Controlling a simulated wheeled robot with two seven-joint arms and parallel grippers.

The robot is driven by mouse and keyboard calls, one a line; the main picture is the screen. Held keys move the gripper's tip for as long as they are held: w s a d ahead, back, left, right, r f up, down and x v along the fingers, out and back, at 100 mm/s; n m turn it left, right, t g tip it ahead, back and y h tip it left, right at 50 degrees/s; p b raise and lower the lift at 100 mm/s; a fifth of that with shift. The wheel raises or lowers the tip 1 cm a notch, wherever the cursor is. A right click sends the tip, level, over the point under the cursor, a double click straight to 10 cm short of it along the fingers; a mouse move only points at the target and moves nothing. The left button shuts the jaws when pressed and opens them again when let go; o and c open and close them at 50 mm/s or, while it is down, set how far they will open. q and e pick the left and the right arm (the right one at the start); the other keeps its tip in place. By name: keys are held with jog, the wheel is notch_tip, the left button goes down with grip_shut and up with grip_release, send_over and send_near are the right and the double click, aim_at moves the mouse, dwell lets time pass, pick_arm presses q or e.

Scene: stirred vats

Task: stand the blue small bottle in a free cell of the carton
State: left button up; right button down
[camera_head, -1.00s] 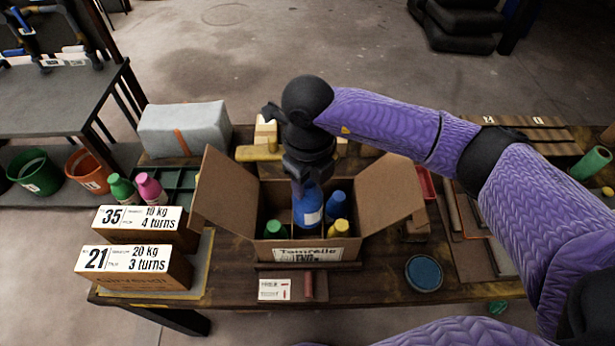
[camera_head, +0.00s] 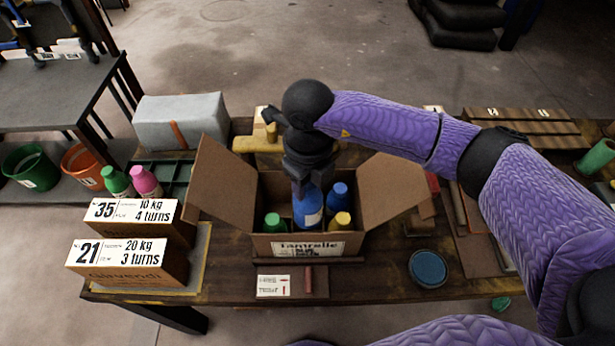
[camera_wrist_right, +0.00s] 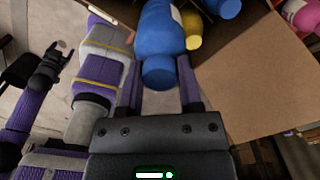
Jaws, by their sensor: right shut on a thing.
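The blue small bottle (camera_head: 307,207), with a white label, is upright in the opening of the cardboard carton (camera_head: 261,245). My right gripper (camera_head: 302,180) is shut on its top from above; the bottle also shows between the fingers in the right wrist view (camera_wrist_right: 160,45). The bottle's base is hidden behind the carton's front wall, so I cannot tell whether it touches the floor. A green bottle (camera_head: 273,222) stands to its left, another blue bottle (camera_head: 338,197) and a yellow one (camera_head: 341,221) to its right. My left gripper (camera_wrist_right: 56,58) shows small in the wrist view.
The carton's flaps (camera_head: 390,190) are spread to both sides. Two labelled boxes (camera_head: 130,262), a green tray (camera_head: 172,172) and green and pink bottles (camera_head: 147,182) are at left. A grey case (camera_head: 182,120) is behind. A round blue dish (camera_head: 428,268) lies at front right.

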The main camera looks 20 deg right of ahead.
pick_arm(q)
jog(key=shift+a+f, duration=0.1)
jog(key=shift+a, duration=0.3)
pick_arm(e)
jog(key=shift+f, duration=0.15)
pick_arm(q)
jog(key=shift+d+f+b, duration=0.15)
jog(key=shift+f+b, duration=0.6)
pick_arm(e)
jog(key=shift+f, duration=0.95)
pick_arm(q)
jog(key=shift+s, duration=0.1)
pick_arm(e)
jog(key=shift+f+b, duration=0.65)
jog(key=shift+f, duration=0.2)
pick_arm(q)
jog(key=shift+s+f, duration=0.1)
jog(key=shift+f, duration=0.55)
pick_arm(e)
jog(key=shift+c, duration=1)
grip_release()
